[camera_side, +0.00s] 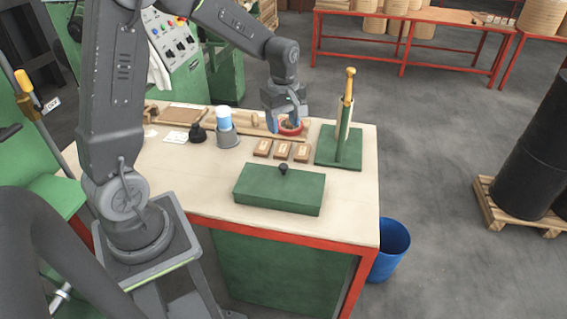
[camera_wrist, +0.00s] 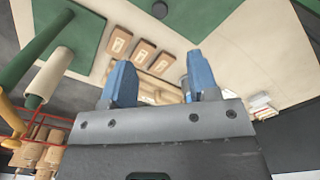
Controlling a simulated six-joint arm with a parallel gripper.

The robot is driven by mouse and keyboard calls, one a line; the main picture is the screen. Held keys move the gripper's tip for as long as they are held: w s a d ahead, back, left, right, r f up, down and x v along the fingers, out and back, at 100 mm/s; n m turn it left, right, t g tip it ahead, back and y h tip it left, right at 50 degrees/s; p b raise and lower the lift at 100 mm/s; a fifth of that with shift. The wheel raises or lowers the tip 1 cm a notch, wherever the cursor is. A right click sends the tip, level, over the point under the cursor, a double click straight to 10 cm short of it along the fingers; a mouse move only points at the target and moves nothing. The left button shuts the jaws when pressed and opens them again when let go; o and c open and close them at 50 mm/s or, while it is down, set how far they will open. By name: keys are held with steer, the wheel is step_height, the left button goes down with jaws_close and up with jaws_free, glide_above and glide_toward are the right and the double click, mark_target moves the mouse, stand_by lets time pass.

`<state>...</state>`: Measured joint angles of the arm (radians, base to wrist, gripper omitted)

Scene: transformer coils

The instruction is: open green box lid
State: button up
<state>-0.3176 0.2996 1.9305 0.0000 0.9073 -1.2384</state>
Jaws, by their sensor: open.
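The green box (camera_side: 278,195) sits near the front of the table with its lid on and closed. A black knob (camera_side: 283,169) stands up from the middle of the lid. In the wrist view the green lid (camera_wrist: 205,14) shows at the top edge, with its dark knob (camera_wrist: 160,9) partly cut off. My gripper (camera_side: 288,122) is beyond the box, over the back part of the table, apart from the lid. In the wrist view its two blue fingers (camera_wrist: 161,75) are spread with nothing seen held between them.
A red ring (camera_side: 290,129) lies close to my gripper. Several brown blocks (camera_side: 282,151) lie between it and the box. A green stand (camera_side: 341,150) with a yellow-topped post rises to the right. A grey cup with a blue-white roll (camera_side: 226,130) stands left. The front-right tabletop is clear.

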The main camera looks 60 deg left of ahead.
mark_target(283, 165)
step_height(283, 165, down, 14)
steer(key=shift+a+f, duration=0.1)
stand_by(0.5)
jaws_close()
stand_by(0.4)
